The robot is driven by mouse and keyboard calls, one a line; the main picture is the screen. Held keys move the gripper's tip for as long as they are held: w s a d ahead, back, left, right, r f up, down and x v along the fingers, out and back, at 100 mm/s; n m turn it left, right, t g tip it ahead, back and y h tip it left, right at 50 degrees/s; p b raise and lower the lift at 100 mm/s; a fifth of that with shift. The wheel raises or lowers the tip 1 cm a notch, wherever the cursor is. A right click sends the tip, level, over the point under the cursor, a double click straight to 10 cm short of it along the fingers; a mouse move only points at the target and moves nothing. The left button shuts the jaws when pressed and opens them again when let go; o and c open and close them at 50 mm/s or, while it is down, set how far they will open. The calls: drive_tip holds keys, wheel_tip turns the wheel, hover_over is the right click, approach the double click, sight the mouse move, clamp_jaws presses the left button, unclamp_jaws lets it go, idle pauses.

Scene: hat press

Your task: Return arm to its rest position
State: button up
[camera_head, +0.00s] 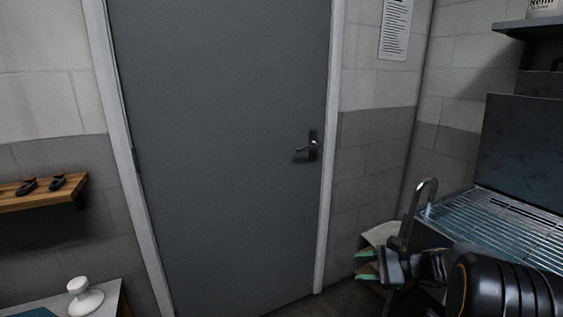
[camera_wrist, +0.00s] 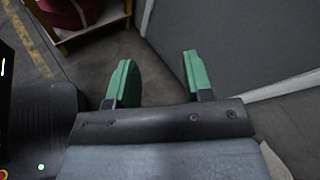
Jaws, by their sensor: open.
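My gripper (camera_wrist: 156,78) shows in the wrist view with its two green fingers spread apart and nothing between them. Below the fingers is bare grey floor. In the head view my gripper (camera_head: 366,264) is at the lower right, with its green fingertips pointing left, low beside the door frame. My dark arm reaches it from the lower right corner. No hat shows in either view.
A closed grey door (camera_head: 220,150) with a lever handle (camera_head: 309,148) fills the middle. A metal bench with a wire rack (camera_head: 500,225) stands at right, close to my arm. A wooden shelf (camera_head: 40,198) is at left. A red object (camera_wrist: 68,12) sits on a stand at upper left in the wrist view.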

drive_tip(key=s+a+r+n+h+p, duration=0.2)
drive_tip(key=s+r+n+h+p, duration=0.4)
drive_tip(key=s+r+n+p, duration=0.1)
drive_tip(key=s+a+r+n+g+h+p, duration=0.1)
drive_tip(key=s+a+r+n+h+p, duration=0.2)
drive_tip(key=s+r+n+h+p, duration=0.4)
drive_tip(key=shift+s+r+n+h+p, duration=0.4)
drive_tip(key=shift+s+r+n, duration=0.9)
drive_tip(key=shift+s, duration=0.7)
drive_tip(key=shift+a+r, duration=0.1)
idle(4.5)
